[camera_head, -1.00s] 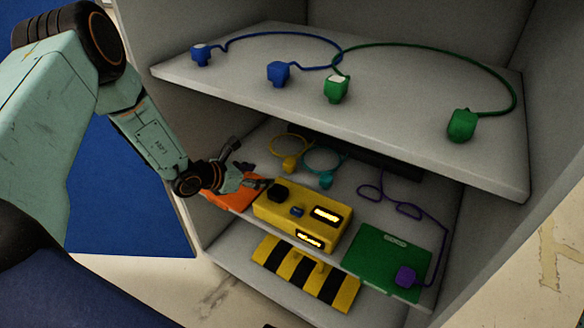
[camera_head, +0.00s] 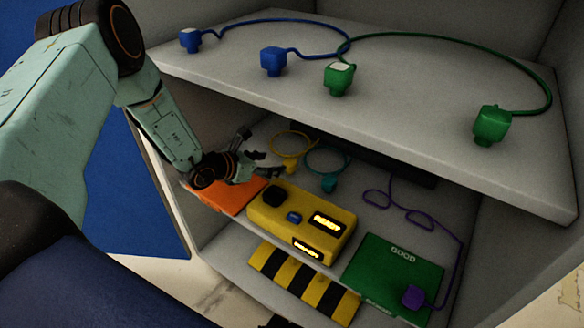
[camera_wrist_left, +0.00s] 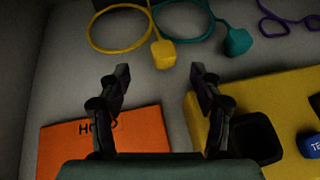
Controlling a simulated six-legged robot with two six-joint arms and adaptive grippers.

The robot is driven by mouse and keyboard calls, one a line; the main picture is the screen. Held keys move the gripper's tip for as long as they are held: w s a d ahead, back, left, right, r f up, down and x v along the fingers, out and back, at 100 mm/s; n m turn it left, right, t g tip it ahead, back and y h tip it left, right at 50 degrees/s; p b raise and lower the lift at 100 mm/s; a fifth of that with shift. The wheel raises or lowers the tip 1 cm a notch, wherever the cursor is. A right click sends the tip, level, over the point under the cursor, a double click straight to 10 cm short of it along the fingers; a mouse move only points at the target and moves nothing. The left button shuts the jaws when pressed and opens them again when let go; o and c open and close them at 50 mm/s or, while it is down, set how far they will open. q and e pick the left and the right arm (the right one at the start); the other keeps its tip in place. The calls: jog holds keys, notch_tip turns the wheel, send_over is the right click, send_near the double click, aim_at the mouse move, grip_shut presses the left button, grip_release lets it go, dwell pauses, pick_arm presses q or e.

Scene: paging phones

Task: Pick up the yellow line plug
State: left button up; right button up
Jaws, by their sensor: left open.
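The yellow line plug (camera_head: 290,165) lies on the lower shelf with its yellow cord looped behind it. In the left wrist view the plug (camera_wrist_left: 163,53) lies beyond my fingertips, roughly between their lines, with the cord loop to its left. My left gripper (camera_head: 262,163) is inside the lower bay, open and empty, a little left of the plug and in front of it. In the left wrist view both fingers of the gripper (camera_wrist_left: 160,72) are spread apart and do not touch the plug. My right gripper is not in view.
A teal plug (camera_head: 330,183) lies just right of the yellow one. The yellow box (camera_head: 300,222) and orange HOLD mat (camera_head: 225,195) are in front. A green mat (camera_head: 395,265) bears a purple plug (camera_head: 413,296). The upper shelf (camera_head: 400,110) overhangs the bay.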

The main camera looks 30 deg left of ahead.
aim_at(287, 163)
pick_arm(q)
jog(key=b+x, duration=0.1)
jog(key=x, duration=0.1)
jog(key=b+x, duration=0.1)
jog(key=x, duration=0.1)
jog(key=b+x, duration=0.1)
jog(key=x, duration=0.1)
jog(key=shift+s+d+f, duration=0.1)
jog(key=shift+s+d, duration=0.15)
jog(key=shift+d, duration=0.05)
jog(key=shift+b+x, duration=0.45)
jog(key=shift+x, duration=0.35)
jog(key=shift+a, duration=0.15)
jog(key=shift+r, duration=0.2)
jog(key=shift+f, duration=0.1)
jog(key=c, duration=1.4)
